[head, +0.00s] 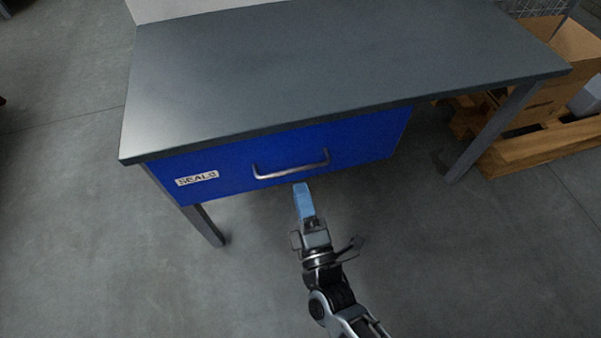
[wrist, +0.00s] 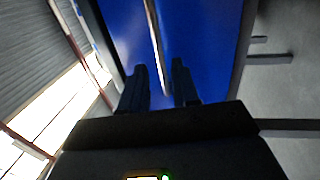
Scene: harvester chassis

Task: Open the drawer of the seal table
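The seal table (head: 330,60) has a dark grey top. Its blue drawer (head: 225,162) carries a "SEALS" label (head: 197,178) at the left of its front and looks closed. A silver bar handle (head: 291,171) runs across the drawer front. My gripper (head: 301,187) is just below the handle in the head view, pointing at the drawer front. In the wrist view my gripper (wrist: 162,82) has its two dark fingers apart, with the handle (wrist: 156,45) running into the gap between them. I cannot tell whether a finger touches the handle.
Table legs stand at the left (head: 205,226) and right (head: 492,133) of the drawer. A cardboard box (head: 562,72) sits on a wooden pallet (head: 535,150) at the right. The grey floor in front of the table is clear.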

